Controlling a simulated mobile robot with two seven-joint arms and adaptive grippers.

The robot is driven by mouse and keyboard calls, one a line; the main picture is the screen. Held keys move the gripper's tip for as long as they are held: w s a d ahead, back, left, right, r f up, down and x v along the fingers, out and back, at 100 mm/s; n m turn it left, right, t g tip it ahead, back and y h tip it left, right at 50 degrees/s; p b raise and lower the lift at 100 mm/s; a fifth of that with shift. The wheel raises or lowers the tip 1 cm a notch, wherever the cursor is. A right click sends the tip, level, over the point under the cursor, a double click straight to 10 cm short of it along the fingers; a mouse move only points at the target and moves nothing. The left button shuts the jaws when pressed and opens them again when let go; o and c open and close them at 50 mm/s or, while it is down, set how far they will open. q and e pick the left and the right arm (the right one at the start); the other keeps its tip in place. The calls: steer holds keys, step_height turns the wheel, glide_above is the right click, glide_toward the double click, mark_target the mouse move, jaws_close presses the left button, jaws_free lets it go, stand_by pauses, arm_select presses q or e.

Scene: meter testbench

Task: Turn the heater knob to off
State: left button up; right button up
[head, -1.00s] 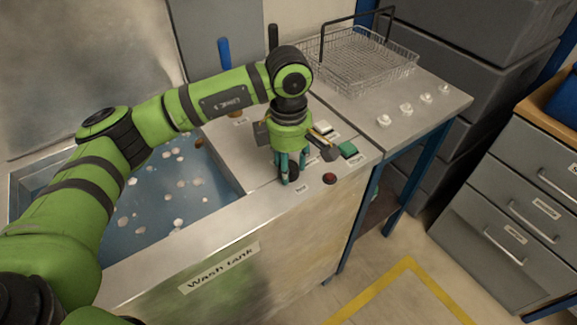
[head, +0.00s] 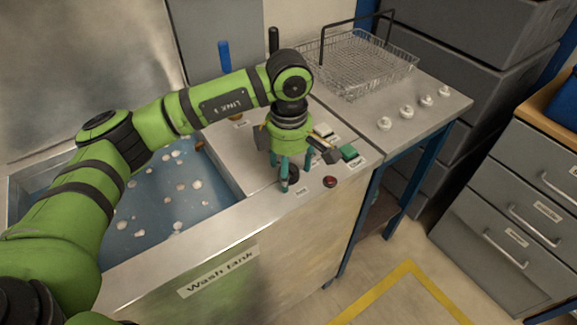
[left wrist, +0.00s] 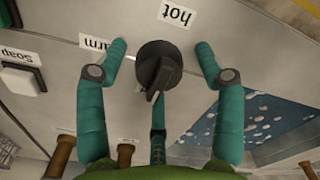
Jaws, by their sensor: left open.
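The heater knob (left wrist: 158,68) is round and black with a raised grip bar. In the left wrist view the bar points down and slightly left, away from the upside-down "hot" label (left wrist: 177,15) and the partly covered "warm" label (left wrist: 96,43). My left gripper (left wrist: 160,60) is open, with teal fingers on both sides of the knob and visible gaps to it. A third finger shows below the knob. In the head view my left gripper (head: 295,180) points down over the front of the panel, largely hiding the knob. My right gripper is not in view.
A red button or lamp (head: 330,181) and a green button (head: 349,152) sit close to the right of the gripper. A white soap switch (left wrist: 22,80) is also near. The wash tank (head: 165,195) holds water to the left. A wire basket (head: 365,62) stands behind.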

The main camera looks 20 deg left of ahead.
arm_select(q)
step_height(320, 180, up, 12)
stand_by(0.5)
